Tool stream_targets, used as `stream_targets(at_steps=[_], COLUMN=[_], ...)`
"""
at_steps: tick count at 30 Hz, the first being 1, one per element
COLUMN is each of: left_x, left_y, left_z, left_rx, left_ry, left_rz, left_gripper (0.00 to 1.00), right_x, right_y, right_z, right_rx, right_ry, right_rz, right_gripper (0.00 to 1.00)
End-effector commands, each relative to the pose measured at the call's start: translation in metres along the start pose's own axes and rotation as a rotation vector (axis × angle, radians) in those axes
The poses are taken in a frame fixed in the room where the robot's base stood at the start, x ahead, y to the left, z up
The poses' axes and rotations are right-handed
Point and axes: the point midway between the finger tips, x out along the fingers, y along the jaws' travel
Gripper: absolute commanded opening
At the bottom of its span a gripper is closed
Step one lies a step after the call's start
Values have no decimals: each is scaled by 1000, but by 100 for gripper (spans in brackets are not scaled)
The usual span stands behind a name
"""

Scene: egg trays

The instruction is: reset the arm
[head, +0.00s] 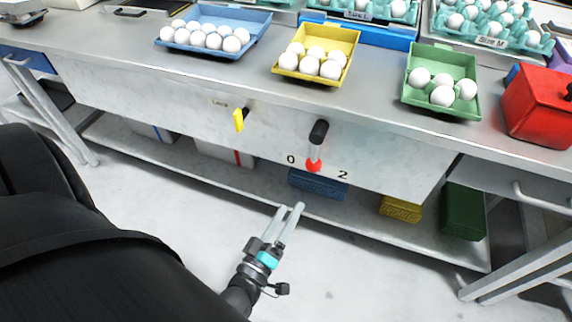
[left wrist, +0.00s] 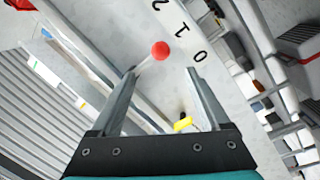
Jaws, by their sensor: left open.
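My left gripper (head: 288,219) hangs low in front of the counter in the head view, over the pale floor. Its two fingers are apart with nothing between them. It also fills the lower middle of the left wrist view (left wrist: 160,75), fingers spread. Beyond the fingertips is the red-tipped lever (head: 314,164) on the counter front, beside the numbers 0 and 2. Its red knob also shows in the left wrist view (left wrist: 160,50), apart from the fingers as far as I can tell. My right gripper is not in view.
On the counter stand a blue tray (head: 261,30), a yellow tray (head: 287,75) and a green tray (head: 418,97), all with white eggs. A red box (head: 540,105) stands at right. A yellow handle (head: 239,120) juts from the front. Floor space lies around the gripper.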

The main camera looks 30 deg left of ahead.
Motion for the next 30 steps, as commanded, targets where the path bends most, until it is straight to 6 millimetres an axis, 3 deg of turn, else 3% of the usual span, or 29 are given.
stream_targets(at_steps=[17,20,23,26,30], left_x=[-2,-4,-9,-29,-84], left_y=[0,-6,-28,-66,-131], left_z=[0,8,32,69,112], left_rx=[1,30,124,290,566], left_ry=[-1,-34,-150,-355,-716], left_rz=[0,-21,-85,-186,-324], left_gripper=[79,79,79,79,79], right_x=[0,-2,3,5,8], right_y=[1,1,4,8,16], right_z=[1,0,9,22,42], right_rx=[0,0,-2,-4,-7], right_ry=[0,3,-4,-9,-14], right_rz=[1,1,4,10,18], right_gripper=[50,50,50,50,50])
